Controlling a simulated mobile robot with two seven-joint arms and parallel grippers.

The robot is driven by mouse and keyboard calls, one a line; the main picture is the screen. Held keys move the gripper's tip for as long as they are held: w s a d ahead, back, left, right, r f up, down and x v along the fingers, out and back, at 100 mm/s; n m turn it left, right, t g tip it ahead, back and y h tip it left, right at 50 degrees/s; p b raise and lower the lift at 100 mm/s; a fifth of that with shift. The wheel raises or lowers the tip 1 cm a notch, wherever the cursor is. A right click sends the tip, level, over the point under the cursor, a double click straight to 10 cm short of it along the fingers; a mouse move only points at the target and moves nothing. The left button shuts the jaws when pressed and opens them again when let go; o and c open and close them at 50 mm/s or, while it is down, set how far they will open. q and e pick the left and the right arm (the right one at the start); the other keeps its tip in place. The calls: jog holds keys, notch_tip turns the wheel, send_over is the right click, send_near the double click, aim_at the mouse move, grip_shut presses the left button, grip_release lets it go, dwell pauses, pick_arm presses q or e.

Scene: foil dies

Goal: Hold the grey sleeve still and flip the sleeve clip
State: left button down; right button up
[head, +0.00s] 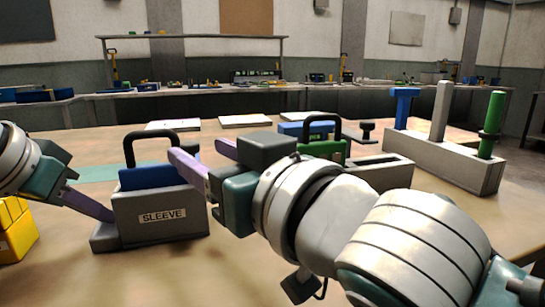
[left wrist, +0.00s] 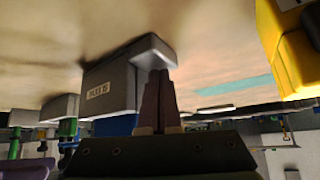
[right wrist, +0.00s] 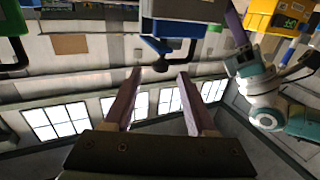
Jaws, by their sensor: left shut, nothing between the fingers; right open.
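The grey sleeve (head: 160,217), labelled SLEEVE, stands upright on the table with a blue block (head: 150,177) in its top. A black loop (head: 150,136) rises above the blue block; I cannot tell whether it is the sleeve clip. My left gripper (head: 110,216) is shut and empty, its tips at the sleeve's lower left side; contact is unclear. The left wrist view shows its fingers (left wrist: 157,80) close beside the sleeve (left wrist: 110,88). My right gripper (head: 194,157) is open, right of the loop. In the right wrist view the black loop (right wrist: 160,62) appears beyond and between its fingers (right wrist: 159,75).
Yellow blocks (head: 14,232) stand at the left. Behind my right gripper are a green block (head: 322,149) with a black loop and a grey slotted block (head: 380,172). A grey rack (head: 440,162) with several posts stands at the right.

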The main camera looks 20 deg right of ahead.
jog(key=v, duration=0.7)
jog(key=n+g+y, duration=0.4)
jog(key=y, duration=0.2)
send_near(190, 142)
jog(key=v, duration=0.3)
jog(key=shift+s+d+r, duration=0.1)
jog(key=shift+s, duration=0.2)
jog(key=x, duration=0.9)
jog(key=f+x, duration=0.1)
jog(key=x, duration=0.3)
jog(key=shift+w, duration=0.35)
jog(key=shift+c, duration=0.2)
grip_shut()
